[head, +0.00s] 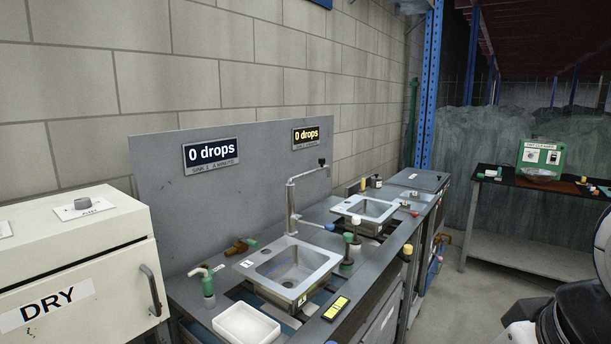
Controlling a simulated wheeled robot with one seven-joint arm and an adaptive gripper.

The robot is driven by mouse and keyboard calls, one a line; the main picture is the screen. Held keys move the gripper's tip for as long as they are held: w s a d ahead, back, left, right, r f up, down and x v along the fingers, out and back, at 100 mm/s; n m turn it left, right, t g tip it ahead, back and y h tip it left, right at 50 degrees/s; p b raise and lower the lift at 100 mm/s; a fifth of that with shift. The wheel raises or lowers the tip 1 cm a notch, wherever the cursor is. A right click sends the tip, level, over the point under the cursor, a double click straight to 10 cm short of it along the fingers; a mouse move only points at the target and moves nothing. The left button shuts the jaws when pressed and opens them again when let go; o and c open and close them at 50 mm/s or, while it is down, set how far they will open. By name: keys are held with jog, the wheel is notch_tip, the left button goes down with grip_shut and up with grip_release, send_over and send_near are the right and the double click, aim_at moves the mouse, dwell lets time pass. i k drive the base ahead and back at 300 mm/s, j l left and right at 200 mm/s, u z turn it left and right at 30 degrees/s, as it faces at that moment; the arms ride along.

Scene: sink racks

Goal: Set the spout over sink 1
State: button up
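Sink 1 (257,271) is the nearer metal basin, with a small "1" tag at its left corner. A grey tap post (291,208) stands upright at its back edge. The spout (308,174) runs from the top of the post toward picture right, with a dark end piece (322,162). It points away from sink 1's basin, toward the side of the farther sink (364,207); I cannot tell exactly what lies below its end. A blue-tipped lever (328,227) sticks out near the post's foot. My gripper is not in view; parts of my arm show at the lower right.
Signs reading "0 drops" hang behind sink 1 (211,153) and the farther sink (306,136). A green-topped pump bottle (207,286), a white tray (246,327), a yellow-screened device (336,308) and a green-and-black bottle (348,254) surround sink 1. A DRY cabinet (120,270) stands left.

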aim_at(322, 160)
jog(key=i+l, duration=0.4)
jog(key=i, duration=0.15)
jog(key=i+l, duration=0.35)
jog(key=i, duration=0.2)
jog(key=i+l, duration=0.4)
jog(key=i, duration=0.1)
